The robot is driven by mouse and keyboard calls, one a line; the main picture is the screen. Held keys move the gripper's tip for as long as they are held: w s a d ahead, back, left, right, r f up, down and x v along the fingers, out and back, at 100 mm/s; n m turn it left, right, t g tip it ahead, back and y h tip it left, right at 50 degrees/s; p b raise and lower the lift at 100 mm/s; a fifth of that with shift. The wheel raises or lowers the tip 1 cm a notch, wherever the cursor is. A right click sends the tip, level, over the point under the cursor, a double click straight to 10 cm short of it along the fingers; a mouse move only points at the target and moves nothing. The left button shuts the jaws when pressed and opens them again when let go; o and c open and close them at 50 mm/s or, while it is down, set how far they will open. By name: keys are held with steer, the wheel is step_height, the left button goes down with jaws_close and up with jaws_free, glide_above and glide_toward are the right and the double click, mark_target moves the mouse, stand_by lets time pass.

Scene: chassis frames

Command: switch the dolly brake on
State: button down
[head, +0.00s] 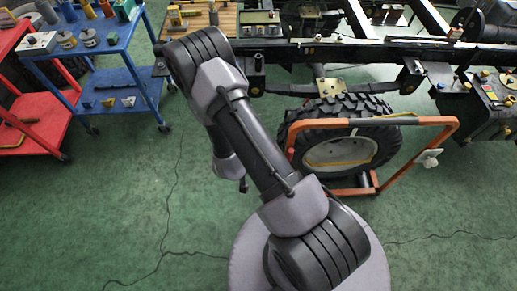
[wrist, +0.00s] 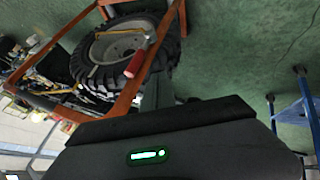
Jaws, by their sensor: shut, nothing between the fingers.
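The wheel dolly is an orange tube frame (head: 440,133) around a big black tyre (head: 345,109) with a pale rim, on the floor right of my arm. The orange frame (wrist: 122,103) also shows in the wrist view, tilted. A red grip (wrist: 137,62) stands out in front of the wheel there; a small red tip (head: 291,153) shows at the frame's left side in the head view. I cannot tell for sure which part is the brake. My gripper (head: 243,186), partly hidden by my arm, is shut and empty, left of the dolly and apart from it.
A vehicle chassis (head: 340,55) spans the back, above the tyre. A blue cart (head: 136,82) and a red cart (head: 40,141) stand at the left. A white piece (head: 428,158) hangs on the dolly's right side. Green floor (head: 130,190) is clear at left.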

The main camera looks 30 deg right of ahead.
steer(key=d+f+b, duration=0.4)
steer(key=d+f, duration=0.4)
steer(key=d, duration=0.2)
stand_by(0.3)
stand_by(0.4)
